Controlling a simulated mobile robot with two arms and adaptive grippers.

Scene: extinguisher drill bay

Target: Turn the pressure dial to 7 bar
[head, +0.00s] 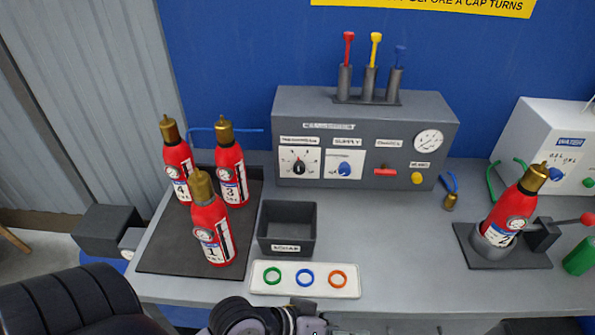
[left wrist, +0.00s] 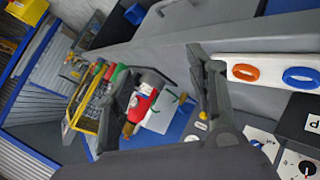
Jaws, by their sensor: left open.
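The pressure dial (head: 299,168) is a black knob on a white scale plate, at the left of the grey compressor panel's front. Its pointer is too small to read surely. The dial also shows at the lower right corner of the left wrist view (left wrist: 306,168). A round white gauge (head: 428,141) sits at the panel's upper right; its needle is unclear. My left gripper (head: 300,320) is at the bottom edge of the head view, in front of the ring tray and well apart from the dial. In the left wrist view its fingers (left wrist: 160,80) stand apart with nothing held. My right gripper is out of view.
A white tray (head: 256,290) with three coloured rings and an open dark bin (head: 263,240) lie between my gripper and the panel. Red extinguishers (head: 211,230) stand on a dark mat at left. Another extinguisher (head: 507,212) stands in a holder at right.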

